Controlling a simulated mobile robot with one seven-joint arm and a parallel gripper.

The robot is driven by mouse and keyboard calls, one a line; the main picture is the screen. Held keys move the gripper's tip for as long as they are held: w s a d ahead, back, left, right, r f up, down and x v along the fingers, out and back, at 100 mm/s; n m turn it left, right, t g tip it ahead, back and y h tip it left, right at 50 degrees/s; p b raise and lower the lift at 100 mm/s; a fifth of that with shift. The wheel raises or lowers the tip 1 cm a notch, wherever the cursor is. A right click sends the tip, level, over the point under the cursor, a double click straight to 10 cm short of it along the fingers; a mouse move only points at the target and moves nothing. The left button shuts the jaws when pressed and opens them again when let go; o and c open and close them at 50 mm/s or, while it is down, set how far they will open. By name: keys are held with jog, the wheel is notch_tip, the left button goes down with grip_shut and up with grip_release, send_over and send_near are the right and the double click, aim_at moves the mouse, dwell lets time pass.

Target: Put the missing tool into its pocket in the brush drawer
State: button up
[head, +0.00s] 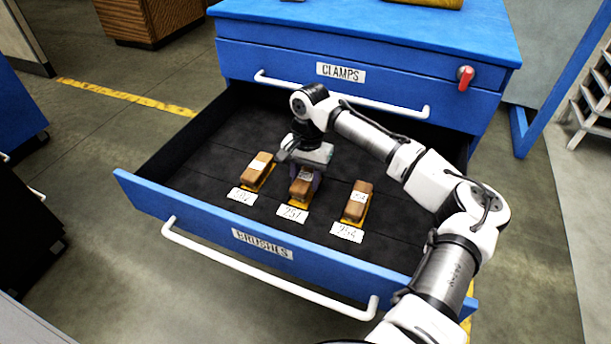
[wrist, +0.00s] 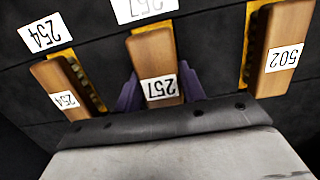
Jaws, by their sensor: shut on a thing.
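The brush drawer (head: 330,268), labelled BRUSHES, is pulled open and has a dark foam lining. My gripper (head: 304,184) reaches down into it, shut on the middle wooden brush (head: 300,188), marked 257. In the wrist view, the purple fingers of my gripper (wrist: 160,92) stand on both sides of this brush (wrist: 152,58). It is over the yellow pocket (wrist: 150,27) beside the matching 257 card (wrist: 143,7). I cannot tell whether it is fully seated. Brush 502 (head: 257,168) lies to its left and brush 254 (head: 358,200) to its right, each by its own card.
The shut CLAMPS drawer (head: 290,63) with a red latch (head: 465,77) is above and behind. A white handle (head: 260,282) runs along the open drawer's front. The two neighbouring brushes stand close on either side of my gripper. The foam farther left is bare.

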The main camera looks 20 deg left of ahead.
jog(key=shift+f, duration=0.5)
dwell(0.8)
jog(key=o, duration=1.1)
